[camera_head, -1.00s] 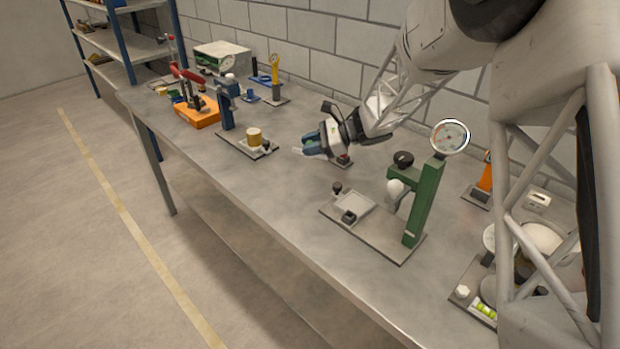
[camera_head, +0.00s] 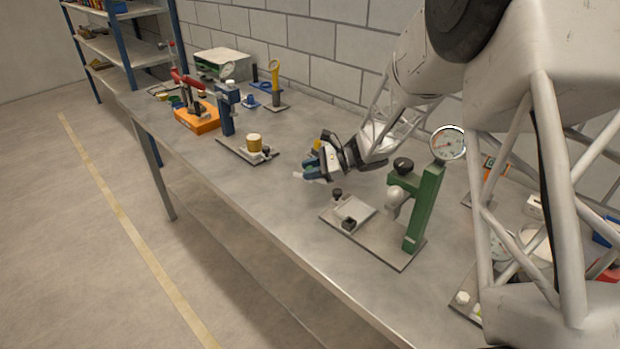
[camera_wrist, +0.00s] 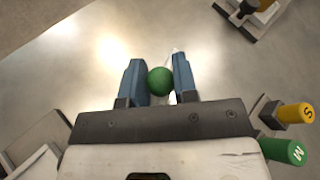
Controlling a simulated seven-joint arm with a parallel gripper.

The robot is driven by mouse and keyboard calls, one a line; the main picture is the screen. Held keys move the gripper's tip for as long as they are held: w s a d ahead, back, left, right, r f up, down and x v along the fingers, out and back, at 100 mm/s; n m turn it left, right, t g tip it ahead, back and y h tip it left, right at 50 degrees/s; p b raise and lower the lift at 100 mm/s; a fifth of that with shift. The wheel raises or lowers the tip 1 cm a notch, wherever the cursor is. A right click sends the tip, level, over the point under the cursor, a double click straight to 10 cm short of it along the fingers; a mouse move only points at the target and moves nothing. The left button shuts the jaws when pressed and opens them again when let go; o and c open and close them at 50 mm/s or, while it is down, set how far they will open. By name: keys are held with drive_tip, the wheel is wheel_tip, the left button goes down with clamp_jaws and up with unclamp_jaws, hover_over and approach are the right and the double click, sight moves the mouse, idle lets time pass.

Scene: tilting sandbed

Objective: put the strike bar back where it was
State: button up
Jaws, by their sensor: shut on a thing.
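My gripper (camera_head: 310,175) is over the middle of the bench, between the stand with the tan cylinder and the green press. In the wrist view my gripper (camera_wrist: 158,82) has its blue fingers closed around a small green ball-shaped knob (camera_wrist: 160,81). A thin pale piece shows beside the knob, near the right finger; I take knob and piece to be the strike bar, seen nearly end-on. In the head view a pale end (camera_head: 318,180) shows at the fingertips. I cannot tell its full shape or whether it touches the bench.
A yellow handle marked S (camera_wrist: 295,114) and a green one marked W (camera_wrist: 283,151) stand close to my gripper. The green press with a dial (camera_head: 425,210) is to the right. The stand with the tan cylinder (camera_head: 232,150) is to the left. Bare bench lies in front.

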drive_tip(key=shift+f, duration=1.5)
drive_tip(key=shift+f, duration=0.15)
drive_tip(key=o, duration=0.9)
drive_tip(key=shift+r, duration=0.2)
drive_tip(key=shift+v, duration=2.05)
